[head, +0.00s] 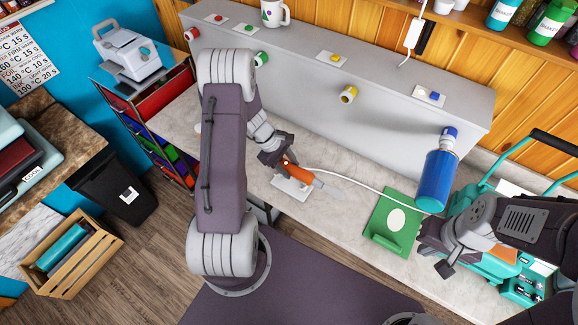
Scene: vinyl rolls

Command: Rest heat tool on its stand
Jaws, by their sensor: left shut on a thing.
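The heat tool (302,173) has an orange body and a grey nozzle that points right. My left gripper (283,162) is shut on the rear of its orange body. The tool is over a small white plate (291,189) on the light worktop; I cannot tell if they touch. This plate may be the stand, but its shape is mostly hidden. A green holder with a white oval (397,218) stands farther right on the worktop. My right gripper (441,258) is at the right, beside the green holder; its finger opening is unclear.
A white cord (355,184) runs right from the tool across the worktop (345,228). A blue roll (436,178) sticks out from the grey rack (300,75).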

